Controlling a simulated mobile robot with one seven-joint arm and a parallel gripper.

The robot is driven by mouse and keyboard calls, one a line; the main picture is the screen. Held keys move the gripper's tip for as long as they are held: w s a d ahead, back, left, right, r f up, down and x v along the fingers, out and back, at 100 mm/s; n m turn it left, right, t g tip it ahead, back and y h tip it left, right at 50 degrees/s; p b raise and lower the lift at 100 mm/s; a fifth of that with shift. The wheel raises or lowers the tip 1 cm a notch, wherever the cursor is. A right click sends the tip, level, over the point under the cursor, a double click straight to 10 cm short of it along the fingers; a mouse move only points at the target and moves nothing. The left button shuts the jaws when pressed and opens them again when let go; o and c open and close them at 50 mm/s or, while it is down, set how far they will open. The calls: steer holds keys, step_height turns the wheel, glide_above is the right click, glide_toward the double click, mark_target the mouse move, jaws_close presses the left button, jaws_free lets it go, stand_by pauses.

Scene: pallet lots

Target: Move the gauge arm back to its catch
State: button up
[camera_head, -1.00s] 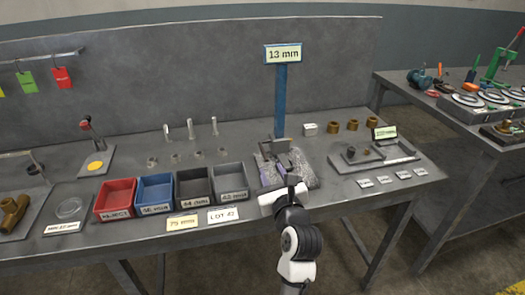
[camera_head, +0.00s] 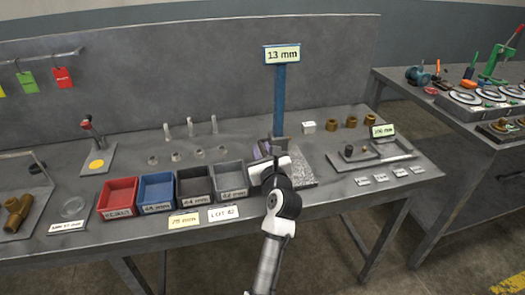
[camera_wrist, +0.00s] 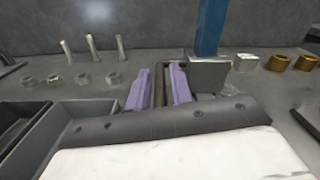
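My gripper (camera_head: 262,150) is over the left part of the speckled gauge plate (camera_head: 303,178), in front of the blue post. In the wrist view its two purple fingers (camera_wrist: 158,90) stand apart, with a dark narrow strip showing between them. I cannot tell whether that strip is the gauge arm or only background. A grey block (camera_wrist: 208,75) at the foot of the blue post (camera_wrist: 211,28) stands just right of the fingers. My wrist hides much of the gauge, so neither the gauge arm nor its catch can be made out clearly.
Red (camera_head: 118,198), blue (camera_head: 156,193) and grey bins (camera_head: 230,180) stand left of my gripper. Metal pins and nuts (camera_head: 175,156) are behind them. A white block (camera_head: 308,126), brass bushings (camera_head: 350,122) and a grey tray (camera_head: 372,160) are on the right.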

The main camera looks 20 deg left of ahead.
jaws_close()
step_height(320, 180, up, 16)
steer(key=p, duration=1.2)
steer(key=shift+r, duration=0.3)
steer(key=shift+c, duration=0.7)
jaws_free()
steer(key=o, duration=0.4)
steer(key=shift+o, duration=0.2)
steer(key=shift+f, duration=0.2)
